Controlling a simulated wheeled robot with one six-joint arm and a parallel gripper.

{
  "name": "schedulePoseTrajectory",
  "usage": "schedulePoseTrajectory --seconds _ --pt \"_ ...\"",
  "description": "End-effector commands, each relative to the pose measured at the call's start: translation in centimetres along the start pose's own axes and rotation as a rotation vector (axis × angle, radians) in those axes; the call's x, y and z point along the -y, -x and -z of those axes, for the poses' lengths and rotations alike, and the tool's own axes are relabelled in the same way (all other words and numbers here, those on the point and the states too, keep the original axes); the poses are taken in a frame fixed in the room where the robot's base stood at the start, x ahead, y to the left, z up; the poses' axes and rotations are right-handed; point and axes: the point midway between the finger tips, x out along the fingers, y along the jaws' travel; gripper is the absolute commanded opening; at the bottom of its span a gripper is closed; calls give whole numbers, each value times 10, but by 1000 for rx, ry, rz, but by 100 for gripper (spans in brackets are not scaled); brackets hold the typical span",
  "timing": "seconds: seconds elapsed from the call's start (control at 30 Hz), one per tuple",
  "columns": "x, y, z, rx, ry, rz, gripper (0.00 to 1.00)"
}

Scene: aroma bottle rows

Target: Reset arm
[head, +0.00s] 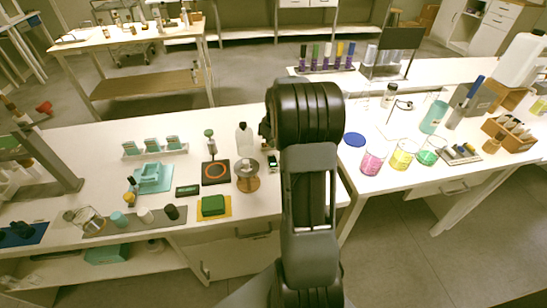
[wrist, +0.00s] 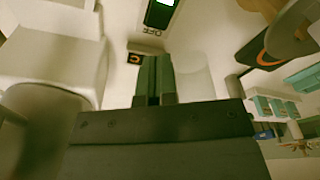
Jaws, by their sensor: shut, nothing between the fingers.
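My gripper (wrist: 154,82) shows in the wrist view as two dark green fingers side by side in the middle. They are together, with nothing held between them. In the head view my black and grey arm stands upright in the centre, over the gap between the left and right benches. My gripper cannot be made out there behind the arm.
A white bottle (head: 243,138), a small device with a green display (head: 272,163) and a hotplate with an orange ring (head: 215,172) stand just left of my arm. Beakers with pink (head: 373,162) and yellow (head: 402,155) liquid stand to its right.

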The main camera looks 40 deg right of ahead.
Motion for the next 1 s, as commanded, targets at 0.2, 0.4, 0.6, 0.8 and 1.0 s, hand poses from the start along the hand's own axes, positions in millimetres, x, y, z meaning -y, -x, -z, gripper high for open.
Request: schedulePoseTrajectory --seconds 0.2,0.4,0.6,0.8,1.0 --pt "0 2 0 0 0 0 0" --pt "0 2 0 0 0 0 0" --pt "0 2 0 0 -11 0 0" --pt "12 -12 -22 61 -182 22 0" --pt "79 38 -59 97 -317 7 0"
